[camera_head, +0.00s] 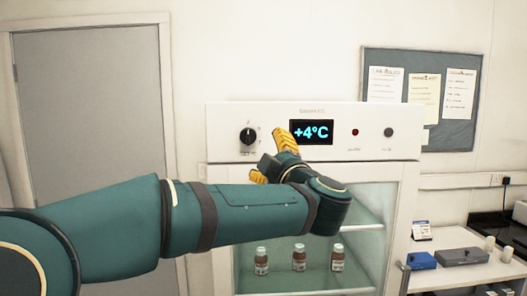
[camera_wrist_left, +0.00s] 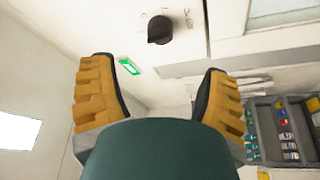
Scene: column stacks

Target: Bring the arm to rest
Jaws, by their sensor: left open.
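My left arm (camera_head: 120,232) reaches in from the left across the front of a white fridge cabinet (camera_head: 262,116). My left gripper (camera_head: 271,158) has yellow fingers, is open and holds nothing that I can see. It is in front of the control panel, just right of and below the black dial (camera_head: 247,136). In the left wrist view the gripper (camera_wrist_left: 159,65) has its fingers wide apart, with the dial (camera_wrist_left: 158,30) beyond them. The display (camera_head: 311,132) reads +4°C. My right gripper is not in view.
Three small brown bottles (camera_head: 299,258) stand behind the cabinet's glass door. A blue box (camera_head: 421,261) and a dark box (camera_head: 462,256) are on the bench at the right. A grey door (camera_head: 90,110) and a notice board (camera_head: 434,133) are behind.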

